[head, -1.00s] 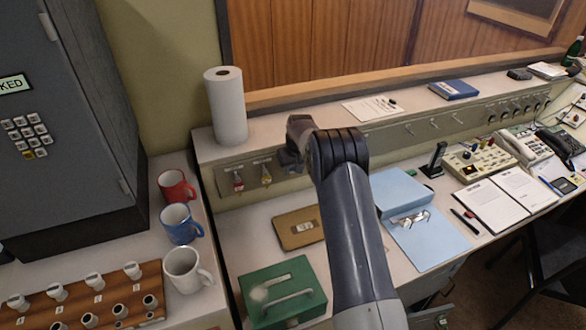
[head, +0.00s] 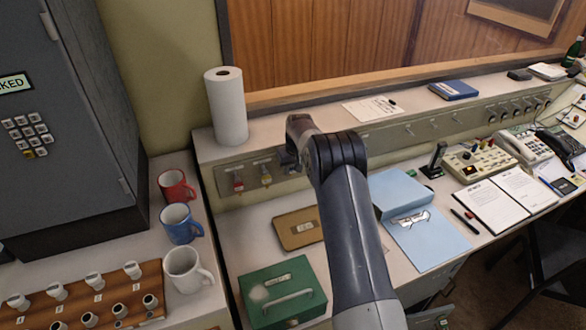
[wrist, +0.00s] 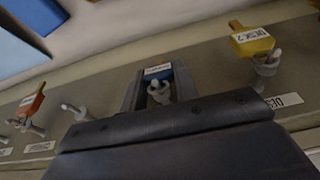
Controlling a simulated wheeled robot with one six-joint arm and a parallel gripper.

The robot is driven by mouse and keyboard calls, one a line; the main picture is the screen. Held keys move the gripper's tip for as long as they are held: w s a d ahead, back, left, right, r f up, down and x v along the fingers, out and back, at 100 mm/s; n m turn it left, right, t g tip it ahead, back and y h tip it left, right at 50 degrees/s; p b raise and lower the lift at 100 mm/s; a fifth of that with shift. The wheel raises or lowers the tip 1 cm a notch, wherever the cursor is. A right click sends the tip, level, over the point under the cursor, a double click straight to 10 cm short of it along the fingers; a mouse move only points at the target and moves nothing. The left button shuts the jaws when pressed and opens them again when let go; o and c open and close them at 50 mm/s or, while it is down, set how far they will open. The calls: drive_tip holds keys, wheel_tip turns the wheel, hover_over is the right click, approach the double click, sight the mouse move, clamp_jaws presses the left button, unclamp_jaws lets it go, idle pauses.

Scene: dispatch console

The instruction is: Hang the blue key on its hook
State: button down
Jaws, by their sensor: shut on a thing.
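The blue key's tag (wrist: 158,72), with a white label, is between the two fingers of my gripper (wrist: 158,86) in the wrist view. My gripper is shut on it, close to the grey hook panel. A pale hook or ring (wrist: 160,93) shows just below the tag. I cannot tell whether the key hangs on the hook. The blue key does not show in the head view, where my arm covers that part of the panel (head: 215,172).
A yellow key (wrist: 252,40) hangs beside my gripper in the wrist view, and an orange key (wrist: 32,103) hangs at the left near a bare hook (wrist: 74,111). In the head view a red key (head: 238,182) hangs at the panel's left end, below a paper roll (head: 227,106).

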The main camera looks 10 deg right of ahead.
drive_tip(key=shift+w+a+r, duration=0.15)
drive_tip(key=shift+w+r, duration=0.1)
drive_tip(key=shift+w, duration=0.1)
drive_tip(key=c, duration=1.4)
unclamp_jaws()
drive_tip(key=shift+w+f, duration=0.1)
drive_tip(key=shift+c, duration=0.2)
drive_tip(key=o, duration=0.4)
drive_tip(key=shift+f, duration=0.2)
drive_tip(key=shift+p+v, duration=1)
drive_tip(key=shift+v, duration=2.05)
drive_tip(key=shift+f, duration=0.1)
